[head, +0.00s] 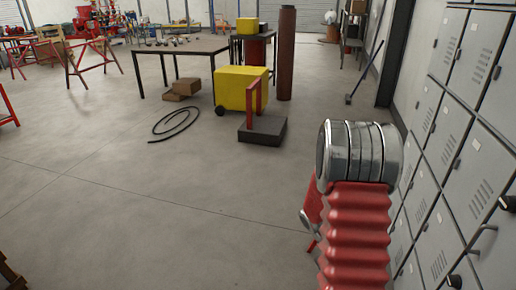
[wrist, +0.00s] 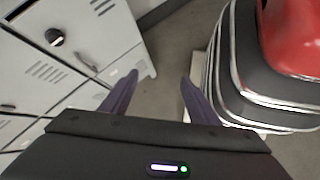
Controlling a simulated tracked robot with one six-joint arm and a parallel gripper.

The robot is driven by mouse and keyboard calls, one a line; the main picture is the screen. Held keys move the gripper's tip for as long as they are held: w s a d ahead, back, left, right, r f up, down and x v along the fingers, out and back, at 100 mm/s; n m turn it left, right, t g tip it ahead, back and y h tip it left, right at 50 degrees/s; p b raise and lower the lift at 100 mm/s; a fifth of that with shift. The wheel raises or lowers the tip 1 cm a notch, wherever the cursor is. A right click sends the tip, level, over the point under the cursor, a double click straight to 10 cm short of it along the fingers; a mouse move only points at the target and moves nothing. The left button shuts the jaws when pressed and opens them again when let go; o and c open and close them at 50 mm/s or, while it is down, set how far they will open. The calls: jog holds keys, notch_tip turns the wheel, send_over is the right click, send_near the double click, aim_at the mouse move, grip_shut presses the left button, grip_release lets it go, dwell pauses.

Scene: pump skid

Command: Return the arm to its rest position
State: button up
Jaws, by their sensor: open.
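My gripper (wrist: 158,76) shows in the wrist view with its two dark fingers spread apart. Nothing is between the fingers, only grey floor beyond them. In the head view my arm, with its red ribbed sleeve and silver rings, stands at the lower right, close to the lockers. The gripper cannot be made out there. In the wrist view a red and black body with bright bands fills the right side, close beside the right finger.
Grey lockers (head: 438,160) line the right side, with knobs and handles sticking out; they also fill the wrist view's left (wrist: 75,50). A yellow wheeled unit (head: 238,88), a dark-based red stand (head: 262,130) and a coiled hose (head: 176,124) lie ahead. The left-centre floor is clear.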

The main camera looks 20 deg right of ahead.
jog(key=w+a+r+m+t+y, duration=0.1)
jog(key=w+a+r+t, duration=0.25)
jog(key=a+r, duration=0.45)
jog(key=w+a+r+m+t+y, duration=0.1)
jog(key=w+a+r+t, duration=0.25)
jog(key=a+r, duration=0.45)
jog(key=s+a+r+n+t+y, duration=0.1)
jog(key=s+a+r+n+t, duration=0.1)
jog(key=a+r+t, duration=0.5)
jog(key=a+r, duration=0.4)
jog(key=a, duration=0.4)
jog(key=shift+s, duration=0.1)
dwell(0.4)
